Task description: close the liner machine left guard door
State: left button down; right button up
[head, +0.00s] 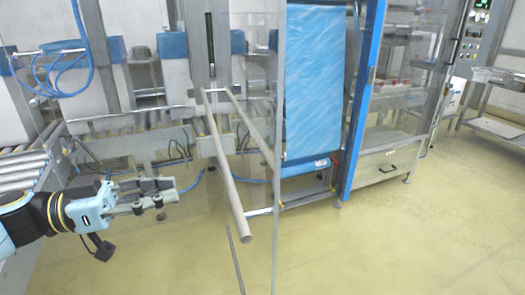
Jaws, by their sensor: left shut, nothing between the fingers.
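The liner machine's left guard door (262,215) looks like a clear panel with a thin pale upright edge. It stands open, swung out toward me, and the machine shows through it. My left gripper (174,190) is at the lower left, pointing right, shut and empty. It is apart from the door, which is to its right. Where the clear panel begins on its left side is hard to tell. My right gripper is not in view.
A long grey bar (225,165) slants out from the machine toward me, between my left gripper and the door's edge. A blue post (362,100) and blue film (314,80) are behind. A roller conveyor (20,170) is at left. The yellow floor (400,240) at right is clear.

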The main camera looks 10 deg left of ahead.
pick_arm(q)
notch_tip(320, 180, up, 3)
jog(key=m, duration=0.1)
jog(key=p, duration=0.3)
send_near(260, 158)
jog(key=x, duration=0.7)
jog(key=shift+w+d, duration=0.1)
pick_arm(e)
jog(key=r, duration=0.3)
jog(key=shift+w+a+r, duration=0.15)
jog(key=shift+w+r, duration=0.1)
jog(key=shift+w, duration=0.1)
